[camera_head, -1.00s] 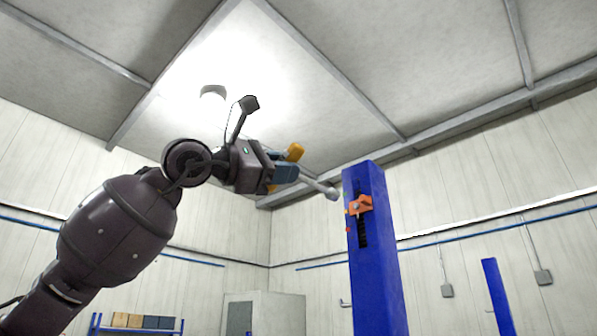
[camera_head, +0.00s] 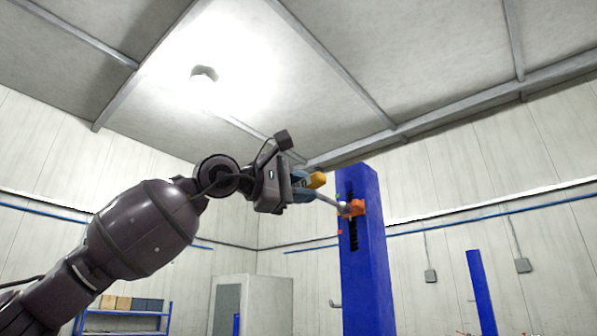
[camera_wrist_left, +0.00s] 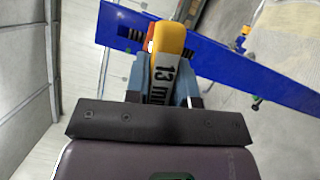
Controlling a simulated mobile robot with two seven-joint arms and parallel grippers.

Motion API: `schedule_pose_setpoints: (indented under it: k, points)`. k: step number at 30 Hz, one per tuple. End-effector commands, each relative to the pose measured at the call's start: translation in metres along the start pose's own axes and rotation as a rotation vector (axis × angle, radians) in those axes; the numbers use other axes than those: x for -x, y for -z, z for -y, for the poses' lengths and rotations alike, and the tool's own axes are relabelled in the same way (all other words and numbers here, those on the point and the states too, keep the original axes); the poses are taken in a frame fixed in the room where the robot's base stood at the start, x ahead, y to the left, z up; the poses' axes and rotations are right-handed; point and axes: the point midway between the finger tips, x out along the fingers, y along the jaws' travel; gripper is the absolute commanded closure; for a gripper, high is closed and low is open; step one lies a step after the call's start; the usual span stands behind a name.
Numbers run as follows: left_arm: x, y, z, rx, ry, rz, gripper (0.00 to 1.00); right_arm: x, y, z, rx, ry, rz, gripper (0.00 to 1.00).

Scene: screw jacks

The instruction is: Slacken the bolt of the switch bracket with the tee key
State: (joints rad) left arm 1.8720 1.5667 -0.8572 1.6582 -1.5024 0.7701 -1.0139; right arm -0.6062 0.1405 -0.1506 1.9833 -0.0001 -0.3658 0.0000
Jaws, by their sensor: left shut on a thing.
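My left gripper (camera_head: 302,186) is shut on the tee key (camera_head: 317,180), gripping it by its yellow handle. In the left wrist view the tee key (camera_wrist_left: 171,42) shows a white label reading "13 mm" between the blue-grey fingers (camera_wrist_left: 163,88). The key's grey shank reaches right, and its tip is at the orange switch bracket (camera_head: 358,207) on the blue column. The bracket's bolt is hidden behind the tip, so I cannot tell whether the key is seated on it. In the wrist view the bracket (camera_wrist_left: 151,36) shows only as an orange sliver beside the handle. My right gripper is not in view.
The blue column (camera_head: 367,270) stands upright with a dark slot (camera_head: 352,235) below the bracket. Another blue column (camera_head: 481,290) stands farther right. A shelf with boxes (camera_head: 130,303) and a pale cabinet (camera_head: 262,300) are at the back. The air around my left arm is clear.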

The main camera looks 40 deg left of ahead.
Motion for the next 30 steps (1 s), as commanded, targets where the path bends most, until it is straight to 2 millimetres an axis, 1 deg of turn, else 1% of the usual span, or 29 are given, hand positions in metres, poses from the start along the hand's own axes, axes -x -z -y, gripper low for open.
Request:
schedule_pose_setpoints:
  k: [1, 6, 10, 14, 17, 20, 30]
  points:
    - [0.002, -0.002, -0.007, -0.037, 0.011, 0.001, 1.00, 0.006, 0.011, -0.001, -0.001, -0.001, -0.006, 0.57]
    - [0.001, -0.001, -0.006, -0.167, 0.067, 0.001, 1.00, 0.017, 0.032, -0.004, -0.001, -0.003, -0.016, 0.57]
    - [0.001, -0.001, -0.005, -0.262, 0.107, 0.000, 1.00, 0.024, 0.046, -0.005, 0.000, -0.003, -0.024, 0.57]
    - [0.000, -0.001, -0.004, -0.338, 0.139, 0.001, 1.00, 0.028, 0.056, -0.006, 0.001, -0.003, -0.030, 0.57]
    - [0.001, -0.001, -0.003, -0.377, 0.154, 0.001, 1.00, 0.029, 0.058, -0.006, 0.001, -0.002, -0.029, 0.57]
    - [0.001, 0.000, -0.001, -0.400, 0.164, 0.000, 1.00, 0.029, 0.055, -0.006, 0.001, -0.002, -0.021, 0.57]
    - [0.001, 0.000, -0.001, -0.408, 0.166, 0.001, 1.00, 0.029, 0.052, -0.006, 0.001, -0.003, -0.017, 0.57]
